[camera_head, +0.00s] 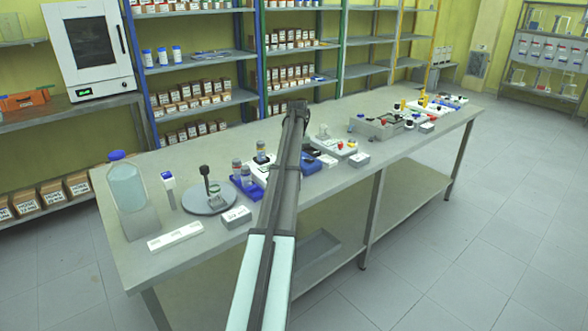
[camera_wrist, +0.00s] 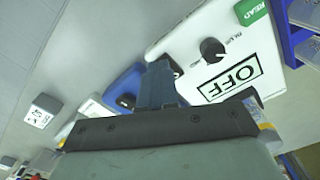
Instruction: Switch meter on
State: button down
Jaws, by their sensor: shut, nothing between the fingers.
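In the wrist view, the meter is a white box (camera_wrist: 185,42) with a sign reading OFF (camera_wrist: 229,80). A black knob (camera_wrist: 212,50) and a green button marked READ (camera_wrist: 251,10) are on its face. My gripper (camera_wrist: 160,80) is shut and empty, its fingers together over the meter's left edge, left of the knob. I cannot tell whether they touch it. The gripper body hides the meter's lower part. In the head view, my arm covers the middle of the bench, and I cannot make out the meter's face or the fingertips.
A blue device (camera_wrist: 128,84) lies left of the fingers, with a small labelled white block (camera_wrist: 42,110) farther left. A blue rack (camera_wrist: 290,30) stands close on the right. In the head view, several other devices crowd the bench (camera_head: 205,242) on both sides of my arm.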

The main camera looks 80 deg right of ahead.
jog(key=shift+f, duration=1.05)
dwell(0.7)
jog(key=shift+r, duration=3.5)
